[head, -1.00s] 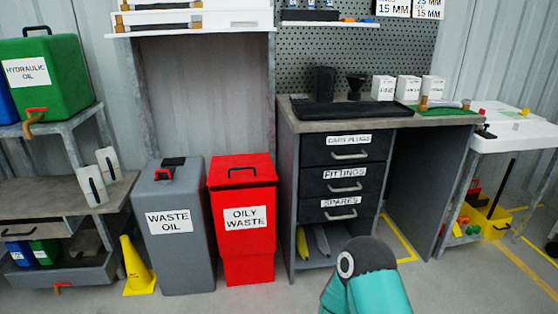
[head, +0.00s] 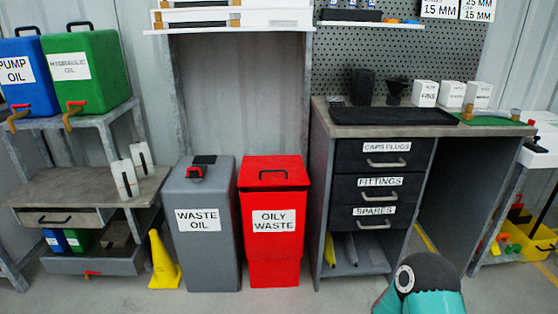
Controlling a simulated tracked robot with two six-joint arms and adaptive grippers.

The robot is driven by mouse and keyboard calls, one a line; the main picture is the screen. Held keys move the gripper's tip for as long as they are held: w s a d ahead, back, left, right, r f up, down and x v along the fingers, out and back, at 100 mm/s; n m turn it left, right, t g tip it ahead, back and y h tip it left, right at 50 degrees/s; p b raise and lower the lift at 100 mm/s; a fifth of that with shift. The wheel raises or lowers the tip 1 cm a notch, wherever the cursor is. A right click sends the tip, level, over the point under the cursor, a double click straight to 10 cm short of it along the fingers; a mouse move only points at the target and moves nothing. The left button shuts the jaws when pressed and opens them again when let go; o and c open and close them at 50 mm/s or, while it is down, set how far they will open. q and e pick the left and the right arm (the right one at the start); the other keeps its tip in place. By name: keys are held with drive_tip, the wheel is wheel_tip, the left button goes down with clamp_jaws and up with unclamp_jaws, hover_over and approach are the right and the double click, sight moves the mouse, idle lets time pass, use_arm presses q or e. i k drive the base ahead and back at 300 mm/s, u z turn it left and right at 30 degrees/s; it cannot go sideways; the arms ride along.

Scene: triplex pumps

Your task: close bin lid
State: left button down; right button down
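The red OILY WASTE bin (head: 273,245) stands on the floor in the middle of the head view. Its red lid (head: 272,170) has a black handle and lies over the bin top. A thin dark line shows under its front edge; I cannot tell if this is a small gap. The grey WASTE OIL container (head: 205,250) stands upright just left of it, with a small red and black fitting (head: 197,170) on top. Neither gripper is in view; only a teal and dark part of my arm shows at the bottom right, apart from the bin.
A grey workbench with black drawers (head: 368,185) stands close right of the red bin. A yellow cone (head: 163,262) stands left of the grey container, beside a shelf unit (head: 85,190) with oil cans. The floor in front of the bin is clear.

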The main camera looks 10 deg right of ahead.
sight(273, 164)
drive_tip(key=i, duration=1.55)
drive_tip(key=u, duration=0.05)
